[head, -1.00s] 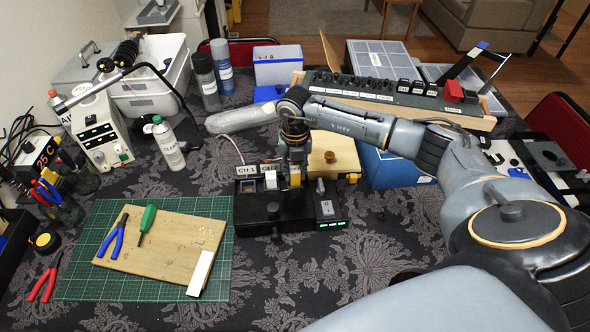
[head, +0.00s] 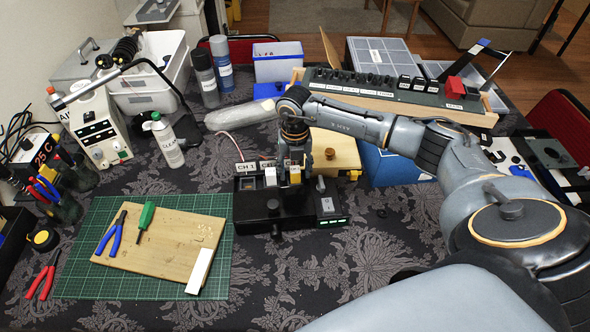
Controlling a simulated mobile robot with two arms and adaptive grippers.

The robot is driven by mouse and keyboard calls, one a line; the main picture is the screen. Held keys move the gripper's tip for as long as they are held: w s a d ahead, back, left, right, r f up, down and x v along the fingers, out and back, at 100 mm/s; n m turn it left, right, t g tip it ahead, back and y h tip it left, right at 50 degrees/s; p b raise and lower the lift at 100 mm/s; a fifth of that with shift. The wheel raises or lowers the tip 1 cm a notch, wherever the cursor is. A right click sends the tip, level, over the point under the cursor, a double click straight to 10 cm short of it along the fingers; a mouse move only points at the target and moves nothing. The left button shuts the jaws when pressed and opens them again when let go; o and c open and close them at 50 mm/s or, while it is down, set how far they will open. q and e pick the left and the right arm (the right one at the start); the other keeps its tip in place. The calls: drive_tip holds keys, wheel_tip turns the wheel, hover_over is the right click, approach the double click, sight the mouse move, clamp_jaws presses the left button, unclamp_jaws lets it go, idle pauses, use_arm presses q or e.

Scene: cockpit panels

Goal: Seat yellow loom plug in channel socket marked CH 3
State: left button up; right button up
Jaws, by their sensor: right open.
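The black channel unit (head: 252,211) stands on the dark patterned cloth at the middle of the head view. A CH 1 label (head: 245,168) shows on its back left; the other channel labels are hidden or too covered to read. A white plug (head: 270,176) and the yellow loom plug (head: 295,174) are at the back row of the unit. I cannot tell how deep the yellow plug sits. My right gripper (head: 293,167) points down over the yellow plug, open, its fingertips close around or beside it and partly hidden. My left gripper is not in view.
A wooden box (head: 335,149) with a knob stands just behind the unit. A switch block (head: 328,200) with green lights adjoins it on the right. A green mat (head: 80,270) with a wooden board (head: 190,235) lies to the left. The cloth in front is clear.

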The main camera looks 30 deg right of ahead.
sight(295, 169)
wheel_tip(295, 169, up, 12)
idle(0.4)
drive_tip(key=shift+f, duration=0.15)
idle(0.3)
